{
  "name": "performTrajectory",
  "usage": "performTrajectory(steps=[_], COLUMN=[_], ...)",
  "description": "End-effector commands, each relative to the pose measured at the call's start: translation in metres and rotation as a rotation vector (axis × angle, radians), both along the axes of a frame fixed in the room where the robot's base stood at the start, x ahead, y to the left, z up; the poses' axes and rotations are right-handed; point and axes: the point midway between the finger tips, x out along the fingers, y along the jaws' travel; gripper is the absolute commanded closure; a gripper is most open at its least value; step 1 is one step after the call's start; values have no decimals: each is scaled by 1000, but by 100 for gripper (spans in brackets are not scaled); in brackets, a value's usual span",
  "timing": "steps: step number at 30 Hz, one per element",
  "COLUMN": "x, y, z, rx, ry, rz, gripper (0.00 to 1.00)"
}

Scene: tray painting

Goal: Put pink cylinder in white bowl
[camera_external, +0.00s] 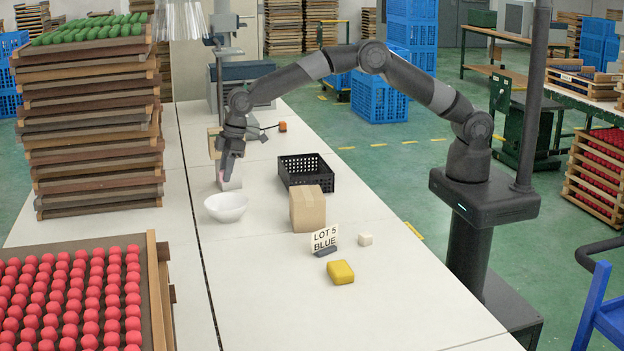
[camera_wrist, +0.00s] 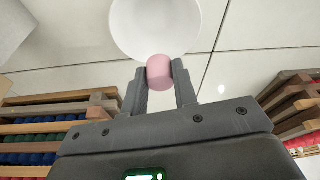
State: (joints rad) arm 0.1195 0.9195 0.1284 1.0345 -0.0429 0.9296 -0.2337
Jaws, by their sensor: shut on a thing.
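The pink cylinder (camera_wrist: 160,76) is held between the two fingertips of my gripper (camera_wrist: 161,70) in the wrist view. In the external view my gripper (camera_external: 226,171) points down, and only a small bit of pink shows at its tips. The white bowl (camera_external: 226,208) stands upright on the table, just in front of my gripper in that view. In the wrist view the bowl (camera_wrist: 155,22) lies just beyond the fingertips, cut off by the top edge. The cylinder's edge overlaps the bowl's rim in that picture. I cannot tell the height between them.
A cardboard box (camera_external: 307,209) and a black crate (camera_external: 306,171) stand right of the bowl. A lot sign (camera_external: 325,238), a yellow block (camera_external: 340,272) and a pale cube (camera_external: 365,239) lie nearer. Stacked trays (camera_external: 90,130) rise at left.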

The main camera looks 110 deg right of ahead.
Motion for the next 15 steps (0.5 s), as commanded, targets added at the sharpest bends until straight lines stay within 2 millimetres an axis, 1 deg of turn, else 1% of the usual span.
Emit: performTrajectory(steps=[1, 6, 15], x=[0, -1, 0], y=[0, 0, 0], z=[-7, -28, -63], rx=[1, 0, 0], ry=[2, 3, 1], rz=[0, 0, 0], gripper=[95, 95, 95])
